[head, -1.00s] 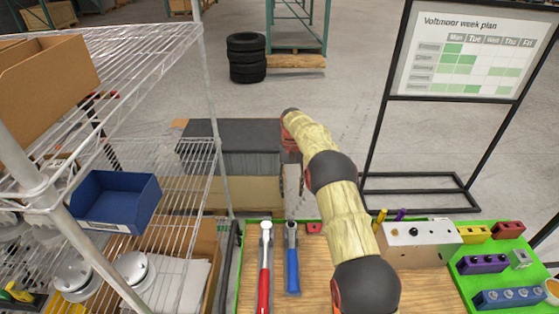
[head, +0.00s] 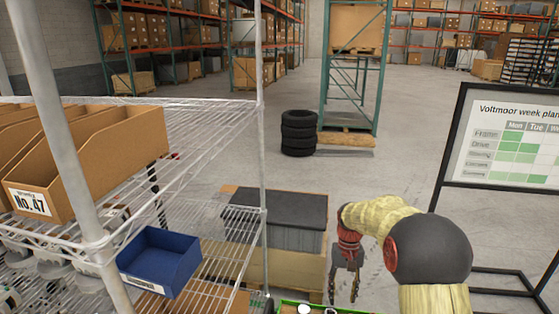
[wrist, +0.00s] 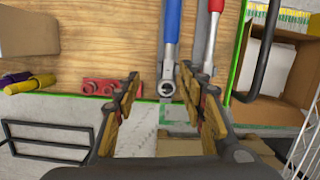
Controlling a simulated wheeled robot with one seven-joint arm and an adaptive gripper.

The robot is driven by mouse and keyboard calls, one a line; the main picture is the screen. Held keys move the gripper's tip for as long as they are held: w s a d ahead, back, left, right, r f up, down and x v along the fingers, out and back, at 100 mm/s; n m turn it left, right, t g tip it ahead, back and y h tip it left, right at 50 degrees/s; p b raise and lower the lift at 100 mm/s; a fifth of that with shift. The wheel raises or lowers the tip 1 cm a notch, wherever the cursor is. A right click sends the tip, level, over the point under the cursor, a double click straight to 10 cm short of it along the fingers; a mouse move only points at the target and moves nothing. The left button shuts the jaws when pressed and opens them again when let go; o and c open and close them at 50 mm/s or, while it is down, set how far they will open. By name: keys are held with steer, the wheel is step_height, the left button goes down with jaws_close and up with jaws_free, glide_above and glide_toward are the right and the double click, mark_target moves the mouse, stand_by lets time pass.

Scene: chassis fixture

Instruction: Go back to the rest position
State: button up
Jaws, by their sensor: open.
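My gripper (head: 346,284) hangs pointing down in the head view, to the right of the grey lidded box. In the wrist view my gripper (wrist: 162,98) has its two fingers apart with nothing held between them. Beyond the fingertips in that view lie a blue-handled tool (wrist: 171,30) and a red-handled tool (wrist: 212,30) on a wooden work surface (wrist: 100,45). The blue tool's metal head shows between the fingers; I cannot tell how far below it is. The head view now cuts off most of the work surface.
A wire shelf (head: 205,130) with cardboard bins (head: 110,165) and a blue bin (head: 160,262) stands at left. The grey box (head: 275,222) is beside my arm. A week-plan board (head: 510,140) on a black frame stands at right. Tires (head: 298,133) stand farther back on open floor.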

steer(key=s+r+t+b, duration=0.1)
steer(key=s+r, duration=0.4)
steer(key=s, duration=0.6)
steer(key=s+r+t+b, duration=0.1)
steer(key=s+r+t, duration=0.3)
steer(key=s, duration=0.7)
steer(key=s+a+r+n+t+b, duration=0.1)
steer(key=s+r+t+b, duration=0.1)
steer(key=s+r, duration=0.6)
steer(key=s+t, duration=0.1)
steer(key=s, duration=0.2)
steer(key=shift+r, duration=0.15)
steer(key=shift+d, duration=0.1)
